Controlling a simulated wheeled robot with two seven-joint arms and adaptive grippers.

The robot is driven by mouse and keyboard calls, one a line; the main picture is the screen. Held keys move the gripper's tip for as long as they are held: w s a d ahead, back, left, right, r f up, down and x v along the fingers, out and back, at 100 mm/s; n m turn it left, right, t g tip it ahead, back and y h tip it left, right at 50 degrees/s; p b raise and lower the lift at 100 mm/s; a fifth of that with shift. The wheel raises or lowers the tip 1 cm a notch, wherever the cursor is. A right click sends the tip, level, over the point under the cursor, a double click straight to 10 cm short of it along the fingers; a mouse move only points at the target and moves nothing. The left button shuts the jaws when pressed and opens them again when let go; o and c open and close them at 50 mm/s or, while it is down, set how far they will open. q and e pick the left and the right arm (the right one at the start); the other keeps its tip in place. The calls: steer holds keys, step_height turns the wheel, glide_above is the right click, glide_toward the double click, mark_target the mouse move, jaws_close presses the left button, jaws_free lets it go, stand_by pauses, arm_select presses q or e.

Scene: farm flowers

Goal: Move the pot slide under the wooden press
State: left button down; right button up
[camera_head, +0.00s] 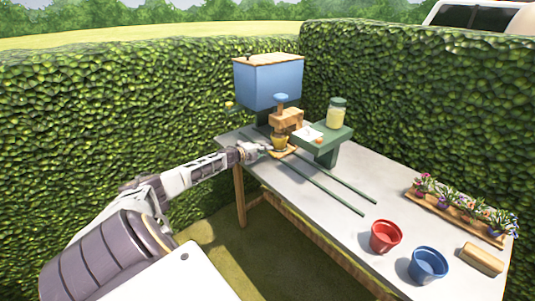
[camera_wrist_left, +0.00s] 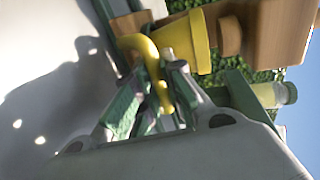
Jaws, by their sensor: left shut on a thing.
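The pot slide (camera_head: 289,153) is a small wooden plate on the green rails, with a yellow pot (camera_head: 279,142) standing on it. The wooden press (camera_head: 287,119) is a brown block with a blue knob, just above and behind the pot. My left gripper (camera_head: 263,151) is at the near left side of the slide. In the left wrist view its fingers (camera_wrist_left: 158,88) are shut on a curved yellow handle (camera_wrist_left: 145,47) next to the pot (camera_wrist_left: 186,42). The press (camera_wrist_left: 275,30) shows close to the pot's rim there. My right gripper is not in view.
Two green rails (camera_head: 335,190) run along the grey table (camera_head: 300,205). A green stand (camera_head: 328,142) with a jar (camera_head: 336,114) is right of the press; a blue hopper (camera_head: 268,84) is behind. Red (camera_head: 385,237) and blue (camera_head: 428,265) pots and a flower tray (camera_head: 455,212) stand at right.

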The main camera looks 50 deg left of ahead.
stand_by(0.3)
arm_select(q)
steer(key=c, duration=1.5)
jaws_free()
steer(key=shift+s+a, duration=0.1)
steer(key=shift+s, duration=0.15)
steer(key=shift+s+r, duration=0.1)
steer(key=shift+s, duration=0.55)
steer(key=shift+v, duration=5.05)
steer(key=shift+a, duration=0.1)
